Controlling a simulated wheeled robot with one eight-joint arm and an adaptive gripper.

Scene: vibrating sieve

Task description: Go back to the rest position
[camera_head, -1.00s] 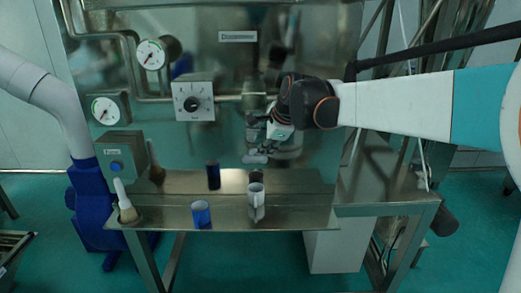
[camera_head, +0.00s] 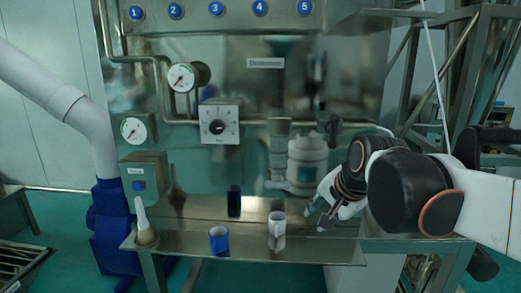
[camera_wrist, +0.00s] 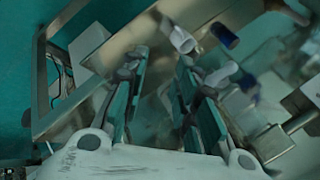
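My gripper (camera_head: 322,213) is at the right end of the steel shelf in the head view, to the right of the white cup. In the wrist view my gripper (camera_wrist: 161,64) has its two fingers apart with nothing held between them. The white cup (camera_head: 277,226) stands on the shelf, and it also shows in the wrist view (camera_wrist: 183,40). The blue cup (camera_head: 219,240) stands left of it near the front edge, and a blue cup shows in the wrist view (camera_wrist: 224,36).
The steel shelf (camera_head: 185,246) carries a brush-like tool (camera_head: 145,226) at its left end. Behind are gauges (camera_head: 181,78), a dial box (camera_head: 219,125) and numbered blue buttons (camera_head: 216,9). A white container (camera_head: 307,160) is beside the gripper. A blue pump (camera_head: 112,225) stands left.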

